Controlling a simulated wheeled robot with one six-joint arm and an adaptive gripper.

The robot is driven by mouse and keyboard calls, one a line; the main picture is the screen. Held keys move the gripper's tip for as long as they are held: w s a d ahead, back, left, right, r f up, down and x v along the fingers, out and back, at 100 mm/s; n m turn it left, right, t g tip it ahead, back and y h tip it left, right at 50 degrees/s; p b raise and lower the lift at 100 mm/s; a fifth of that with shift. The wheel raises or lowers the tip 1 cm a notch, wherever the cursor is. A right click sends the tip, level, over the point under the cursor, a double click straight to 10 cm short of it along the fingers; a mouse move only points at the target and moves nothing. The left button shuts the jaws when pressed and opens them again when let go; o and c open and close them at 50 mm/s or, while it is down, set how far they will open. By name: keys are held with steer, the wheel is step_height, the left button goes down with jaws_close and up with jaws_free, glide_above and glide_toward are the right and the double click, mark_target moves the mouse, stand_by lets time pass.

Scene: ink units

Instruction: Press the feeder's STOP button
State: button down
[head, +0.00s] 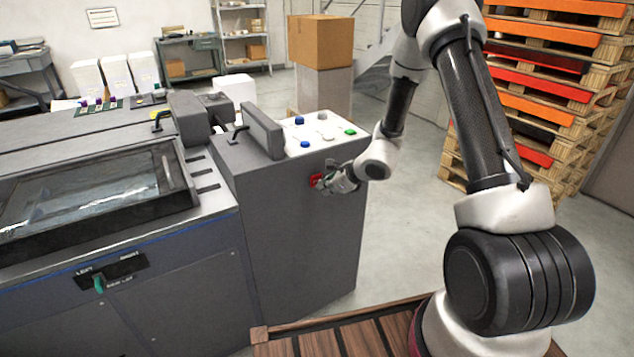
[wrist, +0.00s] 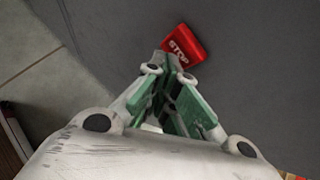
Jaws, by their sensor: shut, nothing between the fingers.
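The red STOP button (head: 316,180) sits on the grey side face of the feeder (head: 290,225), below its control panel. In the wrist view the red button (wrist: 190,44) shows white STOP lettering, partly covered by my fingertips. My gripper (head: 326,184) is shut and empty, and its tips are at the button. In the wrist view the tips of my gripper (wrist: 168,62) overlap the button's lower left edge. I cannot tell whether they touch it or whether it is pushed in.
A white control panel (head: 318,133) with blue, grey and green buttons tops the feeder. A dark press bed (head: 85,200) lies to the left. Stacked pallets (head: 545,85) stand at right. A cardboard box (head: 320,41) stands behind. Grey floor is clear right of the feeder.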

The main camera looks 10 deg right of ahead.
steer(key=shift+s+d, duration=0.1)
steer(key=shift+s, duration=0.2)
steer(key=s, duration=0.1)
steer(key=s+d, duration=0.1)
steer(key=s, duration=0.2)
steer(key=shift+s+d, duration=0.25)
steer(key=shift+s, duration=0.15)
stand_by(0.6)
